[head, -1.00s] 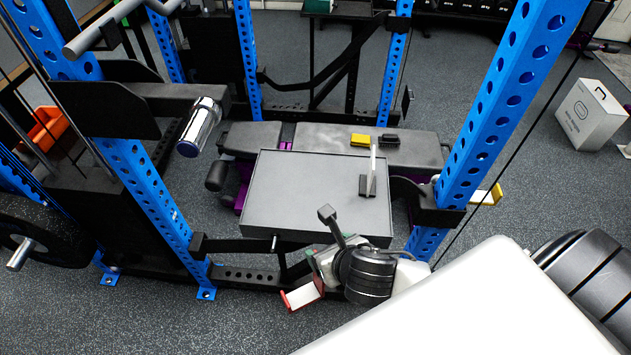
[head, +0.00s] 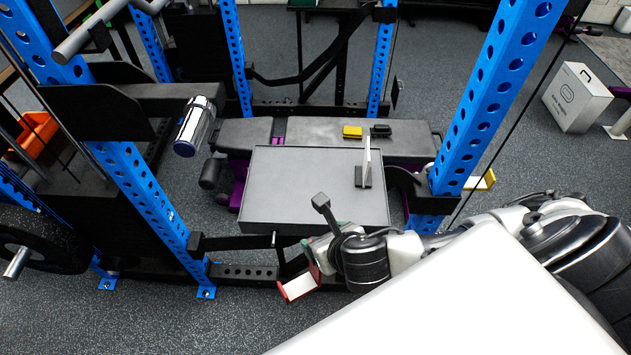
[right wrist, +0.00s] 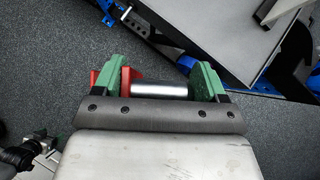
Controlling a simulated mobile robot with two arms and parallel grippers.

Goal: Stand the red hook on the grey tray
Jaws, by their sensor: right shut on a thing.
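The red hook (head: 299,286), red with a pale inner face, is in my right gripper (head: 318,258), low at the tray's near side in the head view. In the right wrist view, the hook's red part (right wrist: 127,80) and a shiny metal cylinder lie between the green fingers of my right gripper (right wrist: 158,85), which is shut on it. The grey tray (head: 300,185) is flat with a low rim, just beyond the gripper. Its edge also shows in the right wrist view (right wrist: 235,50).
A dark holder with an upright white card (head: 366,165) stands at the tray's right. Blue rack posts (head: 150,185) flank the tray. A bench with a yellow block (head: 352,132) and a black block (head: 380,130) lies behind. The tray's left and middle are clear.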

